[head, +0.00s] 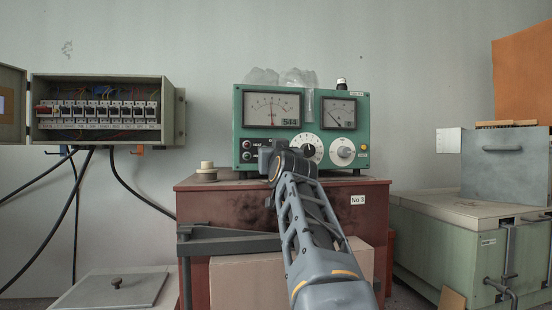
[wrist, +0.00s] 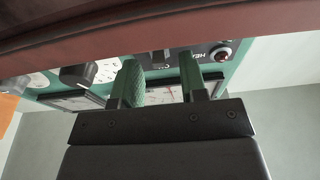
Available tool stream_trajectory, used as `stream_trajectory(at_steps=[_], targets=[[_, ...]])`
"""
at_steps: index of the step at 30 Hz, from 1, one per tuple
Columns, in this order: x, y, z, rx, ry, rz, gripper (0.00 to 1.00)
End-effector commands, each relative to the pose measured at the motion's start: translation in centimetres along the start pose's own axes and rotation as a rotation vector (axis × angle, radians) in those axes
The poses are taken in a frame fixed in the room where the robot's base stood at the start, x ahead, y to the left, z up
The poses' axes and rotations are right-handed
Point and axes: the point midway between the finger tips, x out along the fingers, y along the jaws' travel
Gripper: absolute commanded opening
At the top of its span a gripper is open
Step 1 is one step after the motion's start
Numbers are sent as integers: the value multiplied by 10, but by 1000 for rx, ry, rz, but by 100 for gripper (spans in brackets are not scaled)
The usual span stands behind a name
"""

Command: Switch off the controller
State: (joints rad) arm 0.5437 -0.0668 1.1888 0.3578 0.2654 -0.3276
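The controller (head: 362,127) is a green box with two dial meters, a small digital readout, knobs and a reddish indicator on its front. It stands on a dark red cabinet. My gripper (head: 268,157) is in front of its lower left front and hides part of the panel. In the wrist view, the controller's panel (wrist: 100,72) appears upside down, with a red indicator (wrist: 221,54) and partly readable lettering. The two fingers of my gripper (wrist: 160,72) are apart with nothing held between them. A small dark part of the panel (wrist: 158,57) shows between the fingertips; whether they touch it I cannot tell.
The red cabinet (head: 200,225) carries a small round weight-like object (head: 207,172) left of the controller. An open breaker box (head: 105,85) hangs on the left wall with black cables below. A pale green cabinet (head: 430,235) stands at right. Clear wrapping lies on the controller.

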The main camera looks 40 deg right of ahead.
Motion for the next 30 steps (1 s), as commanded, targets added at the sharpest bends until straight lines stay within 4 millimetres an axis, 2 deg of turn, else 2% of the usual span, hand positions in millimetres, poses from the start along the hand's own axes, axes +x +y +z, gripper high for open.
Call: stream_trajectory(at_steps=[5, 12, 18, 24, 30], targets=[[-23, 0, 1, 0, 4, 1, 39], [-73, 0, 2, 0, 4, 2, 39], [-108, 0, 2, -1, 2, 1, 39], [-128, 0, 1, 0, 1, 1, 39], [-136, 0, 1, 0, -1, 0, 39]])
